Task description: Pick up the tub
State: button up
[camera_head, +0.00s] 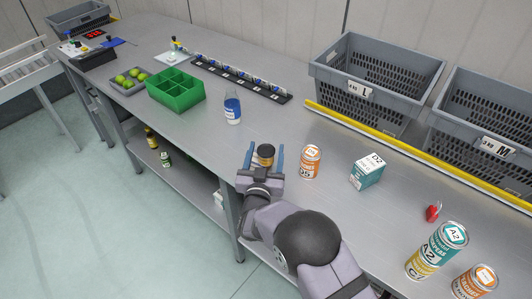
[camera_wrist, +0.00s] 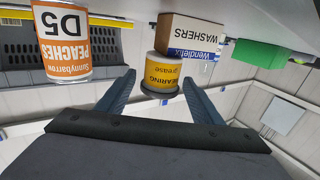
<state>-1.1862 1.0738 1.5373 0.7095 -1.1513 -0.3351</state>
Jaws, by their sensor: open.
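The tub (camera_head: 266,156) is small and round, with a dark lid and an orange-yellow body. It stands near the bench's front edge. In the wrist view it is a yellow tub (camera_wrist: 164,70) lettered "Bearing grease". My gripper (camera_head: 265,149) is open, with one blue finger on each side of the tub. In the wrist view the fingertips of my gripper (camera_wrist: 157,79) lie left and right of it. I cannot tell whether either finger touches it. The lower part of the tub is partly hidden by my gripper in the head view.
A peaches can (camera_head: 310,162) stands close to the right of my gripper. A white and teal box (camera_head: 367,171) is farther right. A blue-labelled bottle (camera_head: 232,110) stands behind left, and a green divided bin (camera_head: 177,96) farther left. A washers box (camera_wrist: 192,36) shows beyond the tub.

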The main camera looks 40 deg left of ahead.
aim_at(266, 150)
jog(key=shift+w, duration=0.1)
jog(key=c, duration=1.1)
jog(key=shift+c, duration=0.2)
notch_tip(266, 150, up, 10)
jog(key=shift+f+b, duration=0.1)
jog(key=shift+b, duration=1.05)
jog(key=shift+a, duration=0.1)
